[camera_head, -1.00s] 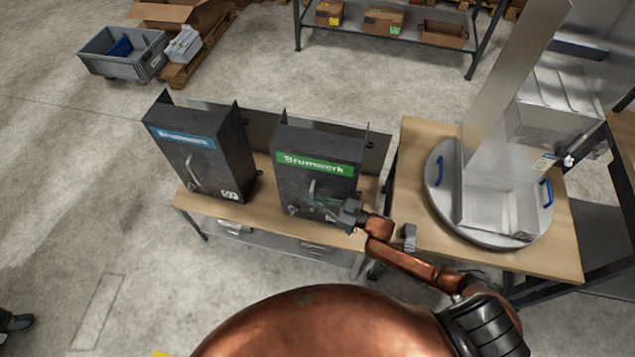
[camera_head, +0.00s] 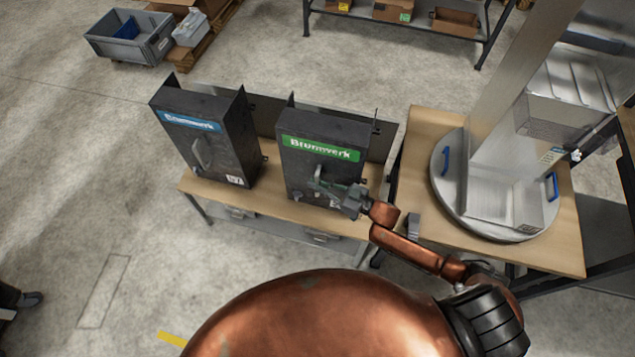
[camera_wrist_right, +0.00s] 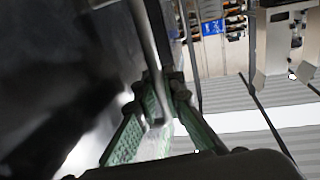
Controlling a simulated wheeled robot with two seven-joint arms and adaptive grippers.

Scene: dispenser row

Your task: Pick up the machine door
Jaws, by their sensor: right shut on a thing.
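The machine door is the dark front panel with a green "Brunnwerk" label (camera_head: 320,148) on the right-hand black machine. It sits flat on the machine's front and looks closed. A metal bar handle (camera_head: 319,172) stands out from it; the bar also shows in the right wrist view (camera_wrist_right: 147,45). My right gripper (camera_head: 326,187) is shut on the handle, low on the bar. In the wrist view its green-padded fingers (camera_wrist_right: 155,112) lie on both sides of the bar. My left gripper is not in view.
A similar machine with a blue label (camera_head: 190,121) stands to the left on the same wooden table (camera_head: 262,200). A second table (camera_head: 420,130) on the right carries a round metal plate with blue handles (camera_head: 445,205) and a tall metal column. Open floor lies left.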

